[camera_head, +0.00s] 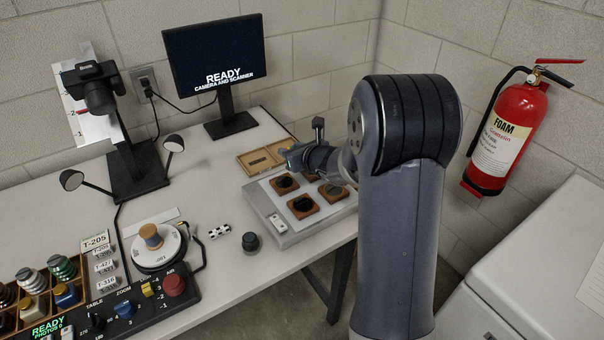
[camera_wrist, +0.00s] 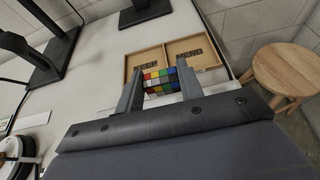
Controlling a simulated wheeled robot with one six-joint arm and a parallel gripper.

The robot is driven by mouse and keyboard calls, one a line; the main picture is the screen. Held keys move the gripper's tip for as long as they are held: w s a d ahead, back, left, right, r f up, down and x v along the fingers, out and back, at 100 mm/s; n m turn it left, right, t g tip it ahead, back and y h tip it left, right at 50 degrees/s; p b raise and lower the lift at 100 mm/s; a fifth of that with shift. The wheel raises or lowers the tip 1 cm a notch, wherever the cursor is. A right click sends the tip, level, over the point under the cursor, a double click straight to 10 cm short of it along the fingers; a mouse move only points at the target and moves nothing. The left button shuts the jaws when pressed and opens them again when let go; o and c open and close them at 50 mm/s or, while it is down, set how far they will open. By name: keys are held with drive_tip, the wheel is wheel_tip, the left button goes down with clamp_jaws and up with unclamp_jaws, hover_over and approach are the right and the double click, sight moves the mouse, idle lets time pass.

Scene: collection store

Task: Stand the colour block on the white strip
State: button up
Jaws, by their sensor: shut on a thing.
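The colour block (camera_wrist: 160,79), a small block with a grid of many-coloured squares, is between the two fingers of my gripper (camera_wrist: 159,84) in the wrist view. My gripper is shut on it, in front of the shallow two-part wooden box (camera_wrist: 131,66). Whether the block clears the box cannot be told. In the head view my gripper (camera_head: 291,157) is beside the same box (camera_head: 247,161), and I cannot make out the block there. The white strip (camera_head: 152,222) lies flat on the table behind the round turntable (camera_head: 158,249), left of my gripper.
A camera on a stand (camera_head: 98,97) and a monitor (camera_head: 215,60) stand at the back. A grey scanner (camera_head: 281,232) with dark samples is below my arm. A checkered piece (camera_head: 219,231) and a dark knob-like piece (camera_head: 251,242) lie right of the turntable. A stool (camera_wrist: 285,72) is at right.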

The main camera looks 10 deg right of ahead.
drive_tip(key=shift+f+b, duration=0.4)
drive_tip(key=shift+f, duration=2.25)
drive_tip(key=shift+f, duration=0.2)
drive_tip(key=o, duration=1)
drive_tip(key=shift+c, duration=0.2)
drive_tip(key=shift+r, duration=0.15)
